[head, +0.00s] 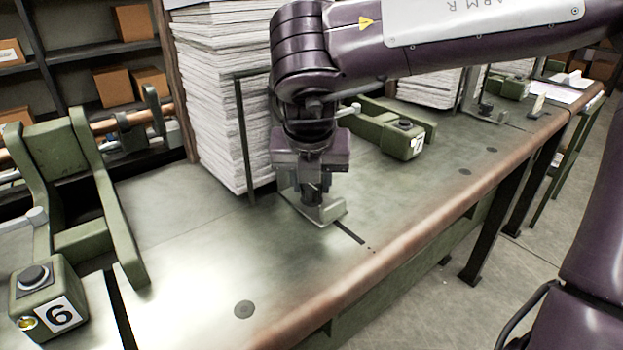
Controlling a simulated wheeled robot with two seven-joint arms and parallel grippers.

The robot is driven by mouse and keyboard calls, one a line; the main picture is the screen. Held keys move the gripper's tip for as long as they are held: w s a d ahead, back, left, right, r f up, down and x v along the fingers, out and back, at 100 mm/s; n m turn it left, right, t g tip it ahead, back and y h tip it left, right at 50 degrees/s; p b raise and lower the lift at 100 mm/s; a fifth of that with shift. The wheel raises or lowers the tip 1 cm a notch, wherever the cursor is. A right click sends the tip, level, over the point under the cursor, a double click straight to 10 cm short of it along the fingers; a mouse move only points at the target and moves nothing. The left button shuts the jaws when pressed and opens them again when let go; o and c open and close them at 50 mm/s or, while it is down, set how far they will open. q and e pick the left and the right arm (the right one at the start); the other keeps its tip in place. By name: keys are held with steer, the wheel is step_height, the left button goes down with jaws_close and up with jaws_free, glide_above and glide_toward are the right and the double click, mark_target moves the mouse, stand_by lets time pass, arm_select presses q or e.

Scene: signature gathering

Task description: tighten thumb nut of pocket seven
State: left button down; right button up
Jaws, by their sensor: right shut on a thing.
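My right gripper (314,190) points straight down over a small pale metal bracket (328,212) on the table, in front of a tall paper stack (222,100). It is shut on a small part at the bracket, which I take to be the thumb nut; the fingers mostly hide it. A dark slot (348,232) runs from the bracket toward the table's front edge. A green box with a black button (404,138) stands to the right; its partly seen label looks like a 7. My left gripper is out of view.
A green box labelled 6 (48,300) and a green frame (112,215) stand at the left. A thin dark upright frame (240,140) stands by the stack. More stacks (430,88) stand farther right. The front tabletop (200,270) is mostly clear up to its copper-coloured edge.

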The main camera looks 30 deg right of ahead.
steer(key=o, duration=0.9)
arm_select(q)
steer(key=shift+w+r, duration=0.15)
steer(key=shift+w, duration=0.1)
arm_select(e)
steer(key=shift+o, duration=0.5)
steer(key=shift+r, duration=0.1)
steer(key=shift+s+a+r, duration=0.1)
steer(key=shift+r, duration=0.25)
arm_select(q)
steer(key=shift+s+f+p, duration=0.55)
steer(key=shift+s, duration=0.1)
arm_select(e)
steer(key=v, duration=0.7)
